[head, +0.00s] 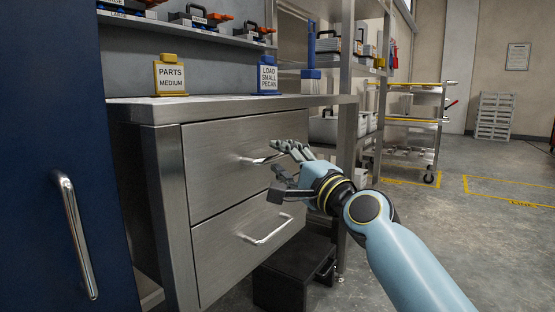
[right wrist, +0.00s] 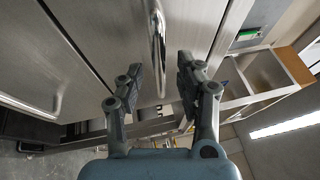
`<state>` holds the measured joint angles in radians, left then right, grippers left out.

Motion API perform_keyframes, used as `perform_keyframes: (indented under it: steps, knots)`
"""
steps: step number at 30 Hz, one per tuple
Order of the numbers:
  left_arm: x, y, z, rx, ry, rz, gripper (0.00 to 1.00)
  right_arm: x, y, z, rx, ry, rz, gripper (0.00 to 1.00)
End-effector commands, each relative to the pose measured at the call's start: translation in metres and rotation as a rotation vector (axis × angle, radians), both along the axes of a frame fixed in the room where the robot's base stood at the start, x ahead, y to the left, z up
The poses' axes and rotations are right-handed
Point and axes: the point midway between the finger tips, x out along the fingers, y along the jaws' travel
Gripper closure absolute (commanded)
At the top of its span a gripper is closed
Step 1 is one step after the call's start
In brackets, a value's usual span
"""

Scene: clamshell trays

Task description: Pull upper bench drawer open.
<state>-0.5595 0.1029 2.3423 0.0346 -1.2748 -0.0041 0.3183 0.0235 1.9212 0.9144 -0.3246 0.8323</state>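The upper bench drawer (head: 235,150) is a brushed-metal front under the worktop, and it looks shut. Its bar handle (head: 252,160) is partly hidden behind my right gripper (head: 277,163). In the right wrist view the upper handle (right wrist: 157,45) runs down between the two spread fingers of my right gripper (right wrist: 161,72). I see a gap on both sides of the bar, so the gripper is open and not closed on it. The lower drawer (head: 245,245) with its own handle (head: 266,231) is below, and looks shut. My left gripper is out of view.
A dark blue cabinet door (head: 55,130) with a long handle stands close on the left. A black box (head: 290,275) sits on the floor beneath the bench. Shelving stands right of the bench, a trolley (head: 412,130) farther back. Open floor lies at the right.

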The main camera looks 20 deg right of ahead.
Motion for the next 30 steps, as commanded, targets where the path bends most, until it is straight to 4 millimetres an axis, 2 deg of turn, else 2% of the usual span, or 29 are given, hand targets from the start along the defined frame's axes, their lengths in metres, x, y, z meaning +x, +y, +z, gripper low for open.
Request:
perform_keyframes:
  steps: [3, 6, 14, 23, 30]
  knots:
    - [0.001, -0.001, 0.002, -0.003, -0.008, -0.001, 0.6, 0.013, 0.003, 0.001, 0.001, 0.0, -0.001, 0.64]
    - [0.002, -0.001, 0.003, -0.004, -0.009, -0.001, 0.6, 0.018, 0.005, 0.002, 0.0, 0.001, -0.001, 0.64]
    - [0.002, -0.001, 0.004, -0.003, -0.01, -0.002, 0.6, 0.019, 0.005, 0.003, -0.001, 0.001, 0.0, 0.64]
    - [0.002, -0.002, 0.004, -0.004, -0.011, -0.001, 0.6, 0.019, 0.005, 0.003, -0.001, 0.002, 0.0, 1.0]
    - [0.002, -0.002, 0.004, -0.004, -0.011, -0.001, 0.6, 0.019, 0.005, 0.002, -0.001, 0.003, 0.0, 1.0]
